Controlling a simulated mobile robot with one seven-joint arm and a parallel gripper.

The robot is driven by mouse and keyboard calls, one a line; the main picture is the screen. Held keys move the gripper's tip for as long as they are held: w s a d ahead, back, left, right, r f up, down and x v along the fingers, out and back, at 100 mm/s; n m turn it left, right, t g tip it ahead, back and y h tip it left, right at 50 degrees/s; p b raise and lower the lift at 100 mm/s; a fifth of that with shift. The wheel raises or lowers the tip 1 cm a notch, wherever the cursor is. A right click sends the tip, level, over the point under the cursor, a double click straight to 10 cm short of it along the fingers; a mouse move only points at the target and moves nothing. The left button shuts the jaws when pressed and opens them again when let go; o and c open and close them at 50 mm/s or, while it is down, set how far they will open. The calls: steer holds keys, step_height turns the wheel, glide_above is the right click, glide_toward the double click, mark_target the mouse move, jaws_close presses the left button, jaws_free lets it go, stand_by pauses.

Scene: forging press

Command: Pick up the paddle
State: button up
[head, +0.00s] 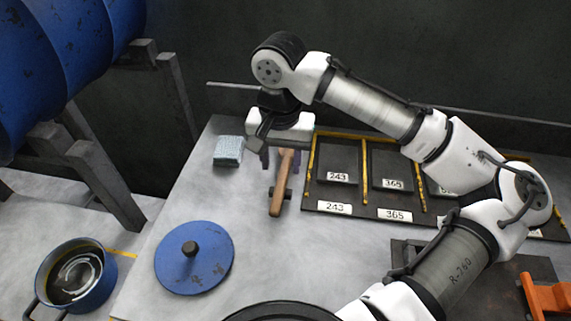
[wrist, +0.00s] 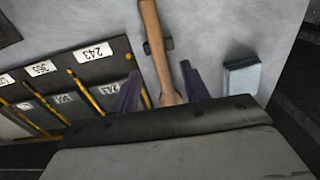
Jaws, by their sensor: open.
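The paddle (head: 280,188) is a long brown wooden piece lying on the grey table, left of the numbered tray, with a small dark block crossing it near its middle. In the wrist view the paddle (wrist: 155,45) runs from the top edge down between my fingers. My gripper (head: 278,160) is open above the paddle's far end. In the wrist view the dark purple fingers of my gripper (wrist: 160,75) stand one on each side of the wood, with visible gaps. The paddle's far end is hidden by my gripper body. I cannot tell how high the fingertips are above the table.
A dark tray (head: 335,190) with yellow dividers and number labels lies close right of the paddle. A blue lid (head: 194,258) and a blue pot (head: 78,278) are nearer. Orange parts (head: 548,298) stand at right.

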mark_target(282, 178)
steer(key=shift+w+d+f+p, duration=0.1)
steer(key=shift+w+f+p, duration=0.1)
steer(key=shift+f, duration=1.15)
steer(key=shift+w+f+p, duration=0.15)
steer(key=shift+w+f, duration=0.05)
steer(key=shift+f, duration=1.1)
jaws_close()
